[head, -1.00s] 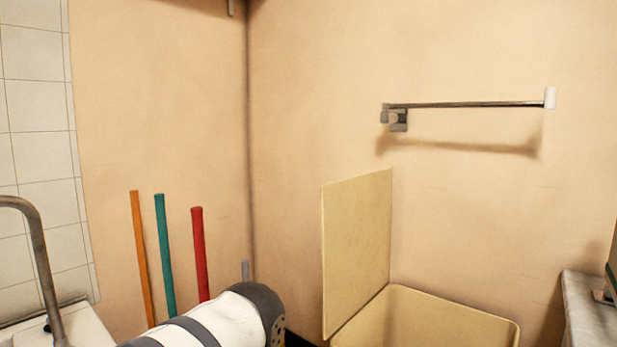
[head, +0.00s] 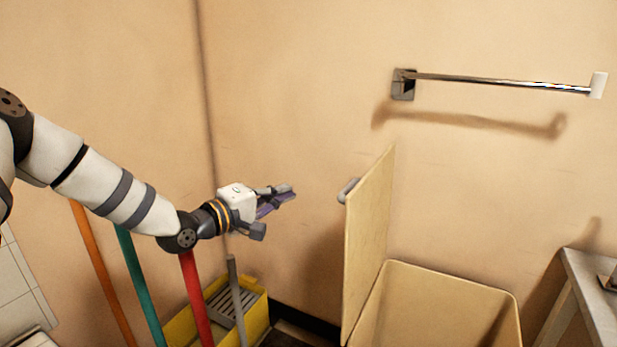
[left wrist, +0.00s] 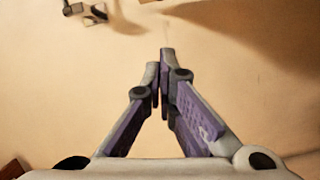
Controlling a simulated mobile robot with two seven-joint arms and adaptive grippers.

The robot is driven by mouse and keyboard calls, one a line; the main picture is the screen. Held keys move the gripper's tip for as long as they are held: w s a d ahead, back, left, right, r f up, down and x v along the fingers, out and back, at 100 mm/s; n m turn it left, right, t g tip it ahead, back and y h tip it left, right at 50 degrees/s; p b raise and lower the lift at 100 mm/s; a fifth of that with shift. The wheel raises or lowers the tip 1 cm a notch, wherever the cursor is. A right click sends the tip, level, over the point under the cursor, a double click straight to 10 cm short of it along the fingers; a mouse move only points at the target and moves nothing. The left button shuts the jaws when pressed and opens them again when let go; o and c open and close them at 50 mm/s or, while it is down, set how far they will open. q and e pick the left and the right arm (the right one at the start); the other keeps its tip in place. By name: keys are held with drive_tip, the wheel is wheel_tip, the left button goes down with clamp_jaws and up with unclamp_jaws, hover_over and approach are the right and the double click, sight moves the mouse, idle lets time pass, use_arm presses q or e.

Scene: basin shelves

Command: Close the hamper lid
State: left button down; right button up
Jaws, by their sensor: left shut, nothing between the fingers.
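The hamper (head: 455,285) is a cream, open-topped bin at the lower right of the head view. Its lid (head: 368,245) stands upright along the hamper's left side, so the hamper is open. A small grey handle (head: 348,190) sticks out from the lid's left face. My left gripper (head: 290,191) is shut and empty, to the left of the lid and apart from it, at about the handle's height in the picture. In the left wrist view its fingertips (left wrist: 160,65) meet in front of bare wall. The right gripper is not in view.
A chrome towel bar (head: 500,82) is on the wall above the hamper. Orange, teal and red poles (head: 195,300) and a yellow mop bucket (head: 255,308) stand below my left arm. A grey bench (head: 590,290) is at the right edge.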

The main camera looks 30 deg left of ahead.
use_arm(q)
drive_tip(key=w+d+b, duration=0.2)
drive_tip(key=w+d, duration=0.4)
drive_tip(key=w, duration=0.4)
drive_tip(key=shift+f, duration=0.25)
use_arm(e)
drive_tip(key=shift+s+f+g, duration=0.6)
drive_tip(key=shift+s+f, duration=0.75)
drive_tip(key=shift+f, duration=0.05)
use_arm(q)
drive_tip(key=shift+d, duration=0.1)
